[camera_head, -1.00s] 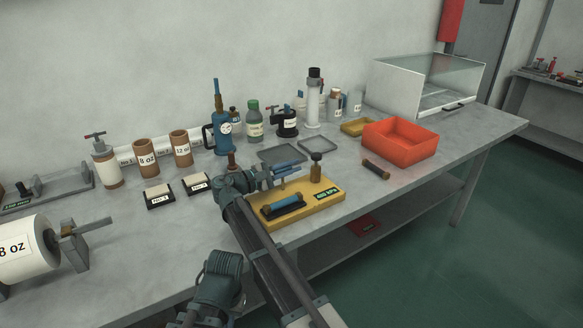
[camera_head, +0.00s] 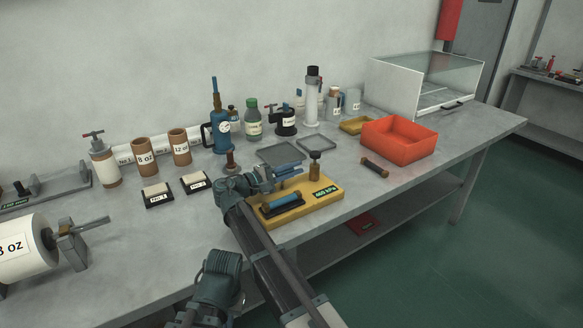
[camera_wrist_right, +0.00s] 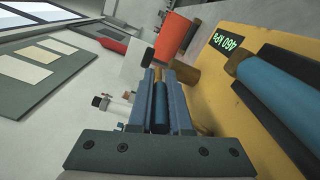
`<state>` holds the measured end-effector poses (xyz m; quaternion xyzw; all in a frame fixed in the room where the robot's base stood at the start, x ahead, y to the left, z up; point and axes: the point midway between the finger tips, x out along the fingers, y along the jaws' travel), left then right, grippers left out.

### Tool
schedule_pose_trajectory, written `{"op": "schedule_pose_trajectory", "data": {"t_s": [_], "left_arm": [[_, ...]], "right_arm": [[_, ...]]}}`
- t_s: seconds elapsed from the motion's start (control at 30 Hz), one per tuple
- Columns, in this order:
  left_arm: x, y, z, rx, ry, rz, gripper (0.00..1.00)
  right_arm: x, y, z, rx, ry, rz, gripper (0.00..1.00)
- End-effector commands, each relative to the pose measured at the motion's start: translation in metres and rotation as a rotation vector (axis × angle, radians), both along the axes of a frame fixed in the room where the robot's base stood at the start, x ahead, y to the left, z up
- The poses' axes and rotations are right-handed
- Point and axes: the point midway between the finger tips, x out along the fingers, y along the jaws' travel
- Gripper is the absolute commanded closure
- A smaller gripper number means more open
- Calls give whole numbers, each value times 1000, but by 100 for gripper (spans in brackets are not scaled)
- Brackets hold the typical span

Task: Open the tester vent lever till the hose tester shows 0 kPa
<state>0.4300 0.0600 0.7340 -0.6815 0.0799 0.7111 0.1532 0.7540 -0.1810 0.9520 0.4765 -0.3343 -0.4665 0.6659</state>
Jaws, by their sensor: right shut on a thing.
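The hose tester is a yellow base (camera_head: 330,200) with a green-lit display (camera_head: 325,191). The display reads 460 kPa in the right wrist view (camera_wrist_right: 224,45). A blue hose (camera_head: 283,205) lies in its dark cradle. A brass post with a dark top (camera_head: 315,166) stands on the base. My right gripper (camera_head: 292,171) is above the base, left of the post. In the wrist view its blue fingers are shut on a blue cylinder (camera_wrist_right: 160,106). I cannot tell whether this is the vent lever.
A red bin (camera_head: 399,138) and a loose dark hose with brown ends (camera_head: 376,168) are to the right. Grey trays (camera_head: 281,153), a blue pump (camera_head: 221,135) and bottles stand behind. Cups and a white paper roll (camera_head: 22,251) are at the left. The bench's front right is clear.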

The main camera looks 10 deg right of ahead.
Motion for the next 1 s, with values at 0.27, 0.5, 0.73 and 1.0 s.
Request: {"op": "schedule_pose_trajectory", "data": {"t_s": [0.27, 0.5, 0.73, 1.0], "left_arm": [[0, 0, -7, 0, 0, 0, 100], [0, 0, -10, 0, 0, 0, 100], [0, 0, -11, 0, 0, 0, 100], [0, 0, -11, 0, 0, 0, 100]], "right_arm": [[-14, -5, -7, 67, -182, 1, 100], [-20, -7, -11, 106, -287, 1, 100], [-22, -7, -12, 123, -331, 1, 100], [-22, -8, -12, 125, -339, 2, 100]]}}
